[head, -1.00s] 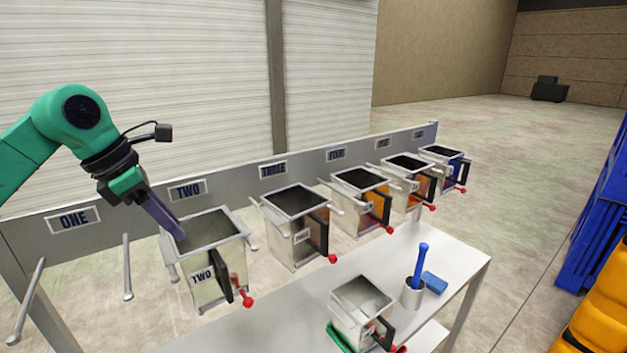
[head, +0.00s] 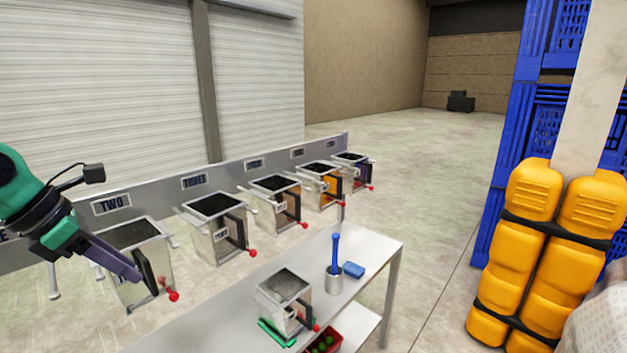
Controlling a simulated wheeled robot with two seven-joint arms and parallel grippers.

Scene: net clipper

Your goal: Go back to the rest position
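My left gripper (head: 136,275) comes in from the left edge, its long purple fingers pointing down and right. In the picture the fingers overlap the metal bin (head: 115,238) below the TWO sign; nothing shows held in them. The fingers line up as one bar, so I cannot tell whether they are open or shut. My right gripper is not in view.
Several more metal bins with red-knobbed levers, such as the THREE bin (head: 202,245), hang along the grey rail. A table (head: 215,325) holds a small metal bin (head: 272,305), a cup with a blue-handled tool (head: 334,280) and a blue block (head: 353,270). Yellow padding (head: 512,260) stands right.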

